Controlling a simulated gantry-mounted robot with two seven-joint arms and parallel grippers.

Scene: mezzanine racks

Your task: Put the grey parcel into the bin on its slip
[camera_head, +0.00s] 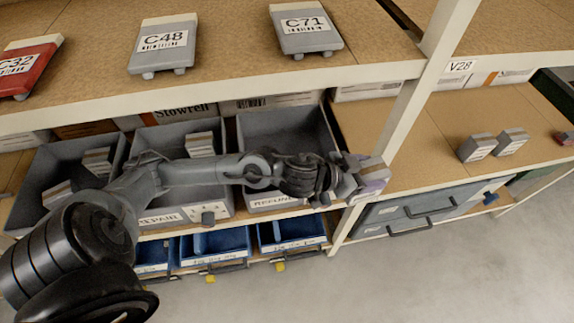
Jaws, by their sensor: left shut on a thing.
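My left gripper (356,182) reaches across the front of the grey bins and is shut on a small grey parcel (374,170), beside the white rack post. The writing on the parcel's slip cannot be read. Three open grey bins stand on the middle shelf: a left bin (42,160) whose label is hidden by my arm, a middle bin (142,143) with a label that seems to read REPAIR, and a right bin (318,135) with a label that seems to read REFUND. The left and middle bins hold small parcels; the visible part of the right bin looks empty. My right gripper is out of view.
Two grey parcels (477,148) (513,142) and a dark red one (564,138) lie on the right shelf. Blue bins (291,232) and grey drawers (405,210) sit below. Tagged cases (163,45) rest on the upper shelf.

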